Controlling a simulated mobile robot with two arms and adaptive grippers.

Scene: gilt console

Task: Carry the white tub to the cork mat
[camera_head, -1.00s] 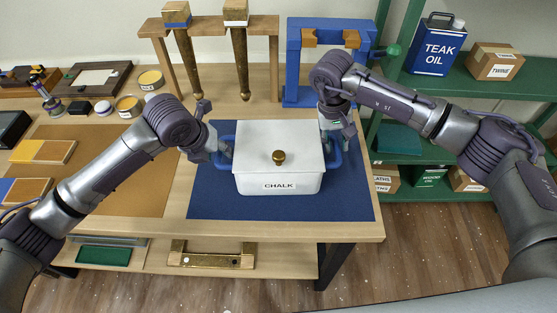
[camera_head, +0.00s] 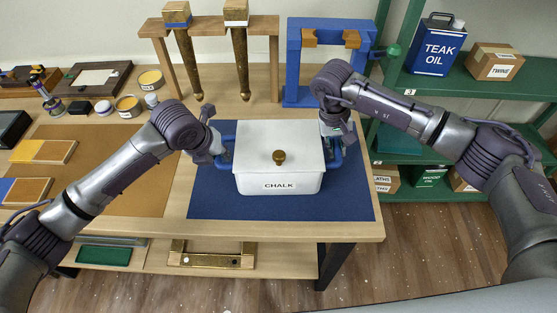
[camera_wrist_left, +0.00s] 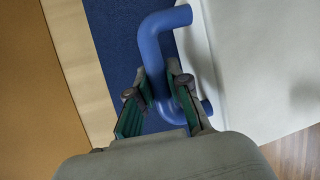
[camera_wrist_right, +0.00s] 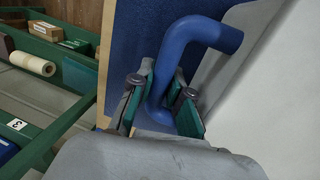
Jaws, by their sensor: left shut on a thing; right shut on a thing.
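The white tub (camera_head: 252,185) has a lid with a brass knob, a CHALK label and a blue handle on each side. It stands on the dark blue mat (camera_head: 212,204). My left gripper (camera_head: 224,152) is shut on its left handle, which shows between the fingers in the left wrist view (camera_wrist_left: 153,50). My right gripper (camera_head: 336,150) is shut on its right handle, seen in the right wrist view (camera_wrist_right: 185,45). The cork mat (camera_head: 140,195) lies flat on the bench to the left of the blue mat, partly hidden behind my left arm.
Two wood blocks, one yellow-ended (camera_head: 45,151) and one blue-ended (camera_head: 22,191), lie at the cork mat's left. Behind stand a wooden rack with gilt legs (camera_head: 240,60) and a blue frame (camera_head: 293,65). Green shelves (camera_head: 500,82) stand at right. The cork mat's middle looks clear.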

